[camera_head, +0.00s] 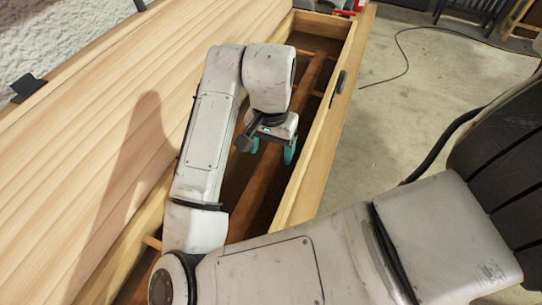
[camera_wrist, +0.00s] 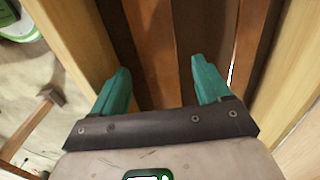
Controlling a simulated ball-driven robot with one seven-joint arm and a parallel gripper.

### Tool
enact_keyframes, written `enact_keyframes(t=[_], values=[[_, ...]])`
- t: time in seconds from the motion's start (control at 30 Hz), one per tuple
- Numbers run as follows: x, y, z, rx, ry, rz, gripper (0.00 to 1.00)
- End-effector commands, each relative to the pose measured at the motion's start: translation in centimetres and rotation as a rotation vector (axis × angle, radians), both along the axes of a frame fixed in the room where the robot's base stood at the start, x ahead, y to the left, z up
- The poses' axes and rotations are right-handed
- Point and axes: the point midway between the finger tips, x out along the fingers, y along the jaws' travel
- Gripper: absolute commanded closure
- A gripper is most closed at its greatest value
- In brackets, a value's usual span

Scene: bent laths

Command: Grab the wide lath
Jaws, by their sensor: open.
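A long reddish-brown lath (camera_head: 262,184) lies lengthwise in the open wooden box, partly hidden behind my arm in the head view. In the wrist view, a broad brown lath (camera_wrist: 158,45) runs away between my teal fingertips, and a narrower brown strip (camera_wrist: 250,40) lies to its right. I cannot tell for sure which is the wide lath. My gripper (camera_head: 270,149) hangs over the box, open, with nothing seen held between its fingers. It also shows in the wrist view (camera_wrist: 160,68). Its height above the laths is unclear.
The box has pale wooden walls (camera_head: 318,150) on both sides of the gripper, with a dark handle (camera_head: 338,88) on the right wall. A large plank lid (camera_head: 100,150) fills the left. Thin crosspieces span the box. A black cable (camera_head: 402,60) lies on the concrete floor.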

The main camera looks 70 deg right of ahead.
Motion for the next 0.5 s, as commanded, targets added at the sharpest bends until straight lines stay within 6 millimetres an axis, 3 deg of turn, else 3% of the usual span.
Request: enact_keyframes(t=[0.33, 0.5], values=[[-0.01, 0.0, -0.82, 0.0, -0.001, 0.0, 0.23], [-0.01, 0.0, -0.8, 0.0, -0.001, 0.0, 0.4]])
